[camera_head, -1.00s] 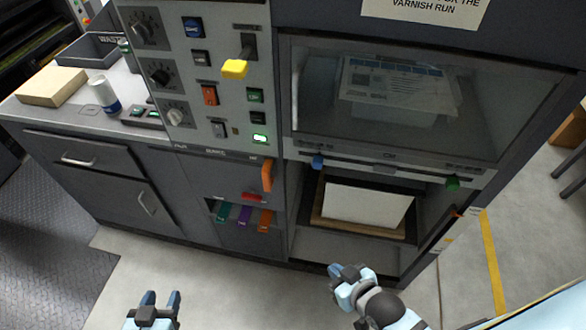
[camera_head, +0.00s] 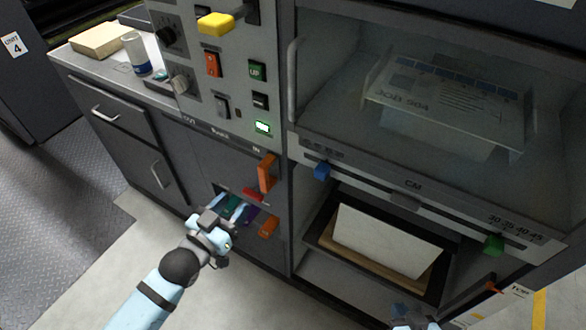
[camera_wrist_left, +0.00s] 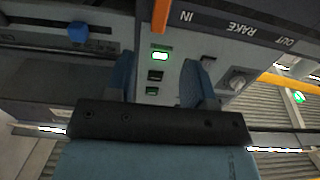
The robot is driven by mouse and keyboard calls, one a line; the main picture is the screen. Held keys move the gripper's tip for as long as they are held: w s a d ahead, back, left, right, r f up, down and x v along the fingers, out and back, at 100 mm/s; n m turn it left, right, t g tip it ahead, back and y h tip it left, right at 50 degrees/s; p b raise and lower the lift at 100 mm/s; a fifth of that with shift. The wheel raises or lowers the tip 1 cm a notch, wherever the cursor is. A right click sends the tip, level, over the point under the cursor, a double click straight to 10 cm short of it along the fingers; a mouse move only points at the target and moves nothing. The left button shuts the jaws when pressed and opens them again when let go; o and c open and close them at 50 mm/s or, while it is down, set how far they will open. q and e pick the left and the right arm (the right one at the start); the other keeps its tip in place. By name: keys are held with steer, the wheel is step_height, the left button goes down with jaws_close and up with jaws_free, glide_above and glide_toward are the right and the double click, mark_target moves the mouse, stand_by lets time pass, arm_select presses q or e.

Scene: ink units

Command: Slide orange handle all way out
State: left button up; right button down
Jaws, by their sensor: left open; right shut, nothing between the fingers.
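The upright orange handle (camera_head: 267,173) stands out from the cabinet front under the IN end of the strip lettered RAKE. Its orange end also shows at the top of the left wrist view (camera_wrist_left: 160,16), beside the upside-down IN label. A second, lower orange tab (camera_head: 268,227) sits to the right of the purple tab (camera_head: 252,214). My left gripper (camera_head: 238,208) is open and empty, in front of the coloured tabs, below and left of the upright handle; its two fingers show apart in the left wrist view (camera_wrist_left: 163,78). My right gripper (camera_head: 405,314) is shut and empty at the bottom edge, partly cut off.
A red tab (camera_head: 253,194) sits just under the upright handle. The control panel with a yellow lever (camera_head: 216,23) is above. On the right, an open bay holds a pale sheet stack (camera_head: 385,241) beneath a windowed compartment. Bare floor lies in front.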

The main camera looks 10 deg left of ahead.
mark_target(261, 173)
arm_select(q)
steer(key=x, duration=1.4)
jaws_close()
